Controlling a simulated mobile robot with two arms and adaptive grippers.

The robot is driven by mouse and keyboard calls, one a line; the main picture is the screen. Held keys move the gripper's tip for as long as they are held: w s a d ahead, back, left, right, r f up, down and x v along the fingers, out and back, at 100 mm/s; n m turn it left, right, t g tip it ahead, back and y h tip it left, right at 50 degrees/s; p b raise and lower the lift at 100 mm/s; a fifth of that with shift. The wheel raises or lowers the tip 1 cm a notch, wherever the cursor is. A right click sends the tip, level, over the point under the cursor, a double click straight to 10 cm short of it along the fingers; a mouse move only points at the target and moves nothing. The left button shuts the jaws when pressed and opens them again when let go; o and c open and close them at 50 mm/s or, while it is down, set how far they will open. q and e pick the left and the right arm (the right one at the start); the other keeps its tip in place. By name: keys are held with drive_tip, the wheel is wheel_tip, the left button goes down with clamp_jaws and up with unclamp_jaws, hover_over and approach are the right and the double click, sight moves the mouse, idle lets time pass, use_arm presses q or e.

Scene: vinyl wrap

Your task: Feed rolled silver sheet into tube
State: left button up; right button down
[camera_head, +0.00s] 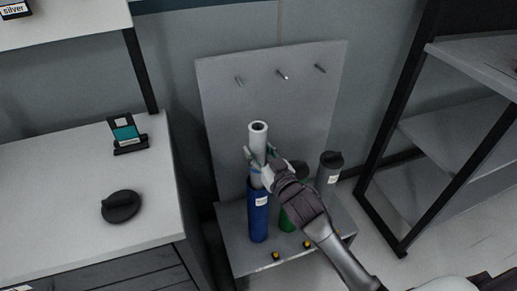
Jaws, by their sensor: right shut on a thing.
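The rolled silver sheet (258,139) stands upright, its round open top end facing up. My right gripper (260,162) is shut around it below the top. The blue tube (258,222), with a white label, stands upright directly below the roll. The roll's lower end meets the tube's mouth; I cannot tell how far inside it is, because the gripper partly hides this spot. My left gripper is not in view.
A grey stand (232,238) with a pegged back panel (300,108) holds the tubes. A green tube (287,222) is partly behind my right arm, and a dark-capped grey tube (329,169) stands right. A white counter (60,185) is left; an open shelf (455,125) is right.

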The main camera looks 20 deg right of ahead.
drive_tip(key=shift+f+b, duration=0.4)
drive_tip(key=shift+f, duration=0.4)
drive_tip(key=shift+c, duration=2.2)
unclamp_jaws()
drive_tip(key=shift+s, duration=0.15)
drive_tip(key=s+d, duration=0.2)
drive_tip(key=s, duration=0.9)
drive_tip(key=shift+s+d, duration=0.15)
drive_tip(key=shift+s, duration=0.15)
